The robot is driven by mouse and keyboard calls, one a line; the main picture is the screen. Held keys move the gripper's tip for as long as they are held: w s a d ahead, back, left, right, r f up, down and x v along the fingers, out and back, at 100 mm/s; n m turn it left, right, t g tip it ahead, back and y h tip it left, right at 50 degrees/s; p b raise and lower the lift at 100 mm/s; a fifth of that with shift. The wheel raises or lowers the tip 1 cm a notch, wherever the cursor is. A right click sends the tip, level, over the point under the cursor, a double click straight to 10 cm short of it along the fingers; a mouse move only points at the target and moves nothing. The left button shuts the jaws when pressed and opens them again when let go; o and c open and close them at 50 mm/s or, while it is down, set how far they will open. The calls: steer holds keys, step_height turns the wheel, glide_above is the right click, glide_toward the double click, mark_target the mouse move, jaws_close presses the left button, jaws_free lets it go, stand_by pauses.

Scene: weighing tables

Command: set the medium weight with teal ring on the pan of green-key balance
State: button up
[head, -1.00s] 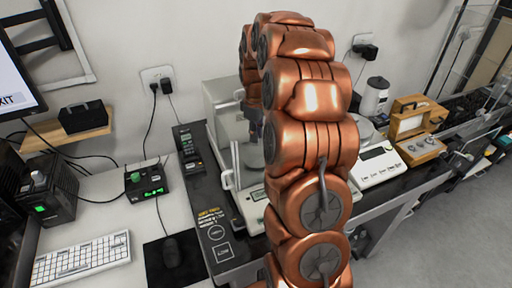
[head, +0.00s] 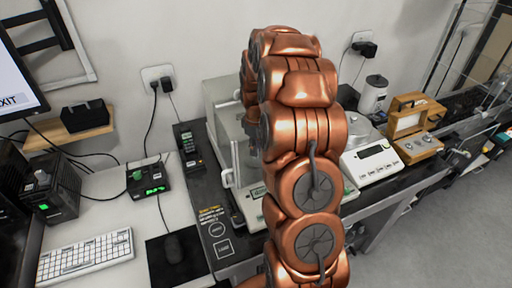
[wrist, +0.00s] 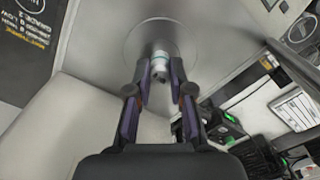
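The weight with the teal ring (wrist: 159,68) is a small shiny metal piece between my fingertips in the wrist view. My gripper (wrist: 161,72) appears shut on it, with a fingertip close on each side. It is over the round pan (wrist: 135,42) of the balance; whether its base touches the pan is hard to tell. The balance (head: 222,98) has a boxy draft shield and a front panel with a greenish display, partly behind my arm in the head view. Its key colour is not clear. My gripper and the weight are hidden there.
A second white balance (head: 373,162) stands to the right, beside an open wooden weight box (head: 418,146). A black handheld device (head: 188,145) lies left of the shielded balance. A keyboard (head: 85,256) and mouse (head: 173,248) are on the left desk. Shield walls stand close around my gripper.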

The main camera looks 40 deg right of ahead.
steer(key=o, duration=0.4)
steer(key=shift+c, duration=0.2)
steer(key=shift+r, duration=0.1)
step_height(320, 180, up, 12)
steer(key=b, duration=0.3)
stand_by(0.4)
steer(key=shift+r, duration=0.1)
